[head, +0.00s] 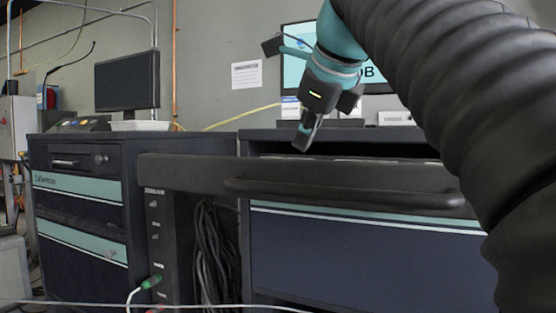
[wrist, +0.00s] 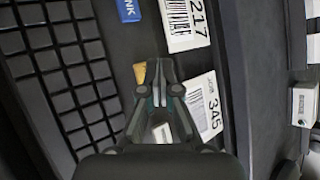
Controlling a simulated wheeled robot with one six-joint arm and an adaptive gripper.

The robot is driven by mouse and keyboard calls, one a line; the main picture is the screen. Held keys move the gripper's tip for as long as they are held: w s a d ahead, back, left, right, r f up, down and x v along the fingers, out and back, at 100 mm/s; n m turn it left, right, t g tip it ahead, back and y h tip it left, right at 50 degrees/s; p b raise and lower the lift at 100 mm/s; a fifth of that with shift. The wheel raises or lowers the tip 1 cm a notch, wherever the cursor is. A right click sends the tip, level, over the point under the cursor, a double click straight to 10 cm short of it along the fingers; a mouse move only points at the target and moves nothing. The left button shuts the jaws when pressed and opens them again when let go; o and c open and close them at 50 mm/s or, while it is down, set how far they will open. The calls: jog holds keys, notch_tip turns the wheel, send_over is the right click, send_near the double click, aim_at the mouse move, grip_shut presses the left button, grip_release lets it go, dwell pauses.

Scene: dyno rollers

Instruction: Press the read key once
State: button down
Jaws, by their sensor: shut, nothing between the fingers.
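No key that I can read as the read key shows in either view. In the wrist view my gripper (wrist: 160,78) points over a dark surface beside a keyboard (wrist: 62,80) with rows of blank-looking black keys. Its fingers are together at the tips. A tan block (wrist: 140,73) sits just left of the fingertips, and a blue block (wrist: 128,10) with letters ending "NK" lies farther up. A small pale piece (wrist: 162,132) shows through the gap between the finger links. In the head view my gripper (head: 303,138) hangs tilted down above the open drawer; contact cannot be told.
A small white box (wrist: 304,104) is at the right. The drawer (head: 300,175) has a bar handle (head: 345,192) in front. A monitor (head: 127,80) stands on the left cabinet.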

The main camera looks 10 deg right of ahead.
jog(key=shift+f, duration=0.15)
jog(key=shift+f, duration=0.25)
jog(key=shift+f+b, duration=0.4)
dwell(0.6)
jog(key=shift+r, duration=0.1)
jog(key=shift+r+p, duration=0.75)
jog(key=shift+p, duration=0.2)
jog(key=shift+r, duration=0.1)
notch_tip(320, 180, up, 3)
jog(key=p, duration=0.3)
jog(key=shift+r, duration=0.9)
